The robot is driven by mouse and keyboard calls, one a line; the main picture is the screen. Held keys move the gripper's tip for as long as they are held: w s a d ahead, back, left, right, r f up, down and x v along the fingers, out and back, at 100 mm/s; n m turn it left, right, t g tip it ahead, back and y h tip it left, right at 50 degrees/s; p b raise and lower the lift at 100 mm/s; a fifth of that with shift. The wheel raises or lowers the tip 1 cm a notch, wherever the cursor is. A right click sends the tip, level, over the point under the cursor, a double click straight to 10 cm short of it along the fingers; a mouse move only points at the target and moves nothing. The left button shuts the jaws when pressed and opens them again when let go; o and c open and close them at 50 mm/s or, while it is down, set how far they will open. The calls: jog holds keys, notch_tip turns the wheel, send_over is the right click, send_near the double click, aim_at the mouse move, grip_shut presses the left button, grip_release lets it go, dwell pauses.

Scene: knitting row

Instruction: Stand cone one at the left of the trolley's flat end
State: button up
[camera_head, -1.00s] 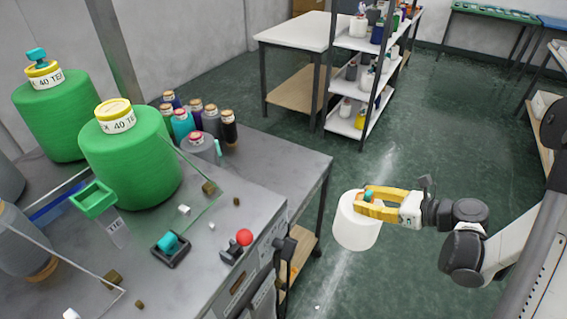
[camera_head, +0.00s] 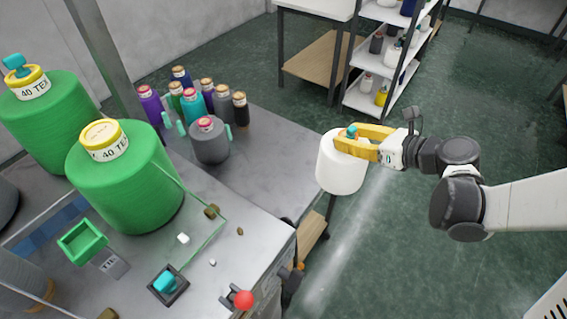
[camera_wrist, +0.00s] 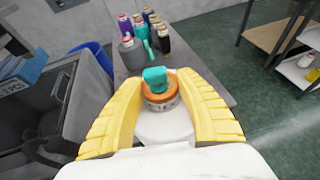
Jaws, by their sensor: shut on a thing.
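My gripper (camera_head: 352,138) has its yellow fingers shut on the top of a large white cone (camera_head: 341,168), apparently cone one. The cone hangs roughly upright, just off the right edge of a grey flat surface (camera_head: 268,160), apparently the trolley's flat end. In the wrist view the fingers close around the cone's orange collar (camera_wrist: 158,91), below a teal knob (camera_wrist: 154,77). The white body (camera_wrist: 165,125) shows beneath, and its base is hidden there. The flat surface (camera_wrist: 200,68) lies beyond the cone in that view.
Two green cones (camera_head: 125,185) stand nearer. A red knob (camera_head: 243,299) rises at the near edge. A shelf rack (camera_head: 385,60) stands behind.

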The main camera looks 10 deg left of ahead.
aim_at(327, 147)
jog(key=a, duration=0.1)
jog(key=s+a, duration=0.1)
jog(key=a, duration=0.1)
jog(key=a+r+b, duration=0.1)
jog(key=a, duration=0.1)
jog(key=shift+s, duration=0.4)
jog(key=w+a+f+b, duration=0.3)
jog(key=a+f+b, duration=0.9)
jog(key=a+f, duration=0.2)
jog(key=shift+a+f, duration=0.2)
jog(key=shift+f, duration=0.85)
jog(key=shift+s, duration=0.1)
jog(key=shift+f+b, duration=0.2)
jog(key=shift+b, duration=0.1)
jog(key=o, duration=1.4)
jog(key=shift+c, duration=0.2)
jog(key=shift+r, duration=0.2)
